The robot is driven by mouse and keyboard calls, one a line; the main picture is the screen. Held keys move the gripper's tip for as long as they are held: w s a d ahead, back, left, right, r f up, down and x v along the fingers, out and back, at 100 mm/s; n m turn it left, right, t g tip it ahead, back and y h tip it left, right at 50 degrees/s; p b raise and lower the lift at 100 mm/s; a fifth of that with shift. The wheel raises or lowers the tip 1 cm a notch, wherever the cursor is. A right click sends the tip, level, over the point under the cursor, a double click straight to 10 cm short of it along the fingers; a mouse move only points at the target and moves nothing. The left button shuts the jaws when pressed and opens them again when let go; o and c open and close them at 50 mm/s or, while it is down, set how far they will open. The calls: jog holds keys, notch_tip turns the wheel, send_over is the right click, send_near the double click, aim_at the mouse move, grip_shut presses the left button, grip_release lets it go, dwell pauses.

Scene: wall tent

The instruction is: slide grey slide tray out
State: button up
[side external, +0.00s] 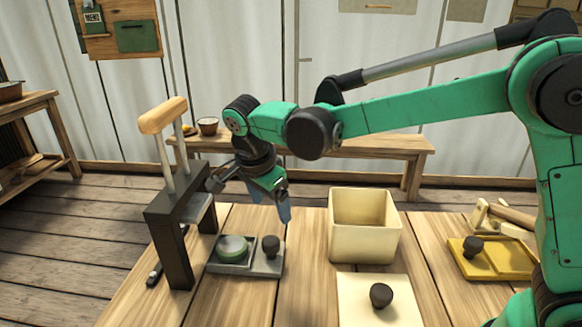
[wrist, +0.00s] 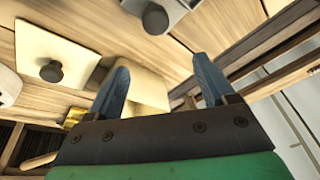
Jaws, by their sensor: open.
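The grey slide tray (side external: 217,267) lies on the wooden table at the foot of a black press frame (side external: 172,235). A round green piece (side external: 233,249) sits in its left part, and a black knob (side external: 271,246) stands at its right end. In the wrist view the tray (wrist: 180,13) and its knob (wrist: 155,18) are partly cut off at the top edge. My gripper (side external: 283,208) hangs above the knob, apart from it, with blue fingers pointing down. In the wrist view my gripper (wrist: 160,65) has its fingers spread, with nothing held between them.
A cream open box (side external: 365,243) stands right of the tray. A pale lid-like plate (side external: 355,305) with a black knob lies in front of it. A yellow tray (side external: 505,262) is at the right. The press's wooden handle (side external: 163,115) rises left of my gripper.

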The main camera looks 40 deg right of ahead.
aim_at(270, 240)
jog(key=f+y, duration=0.1)
jog(key=f, duration=0.2)
jog(key=f+m+y, duration=0.1)
jog(key=f, duration=0.1)
jog(key=f+m+g+y, duration=0.1)
jog(key=f, duration=0.2)
jog(key=shift+w+d+f, duration=0.15)
jog(key=shift+w+f, duration=0.15)
jog(key=shift+w, duration=0.05)
grip_shut()
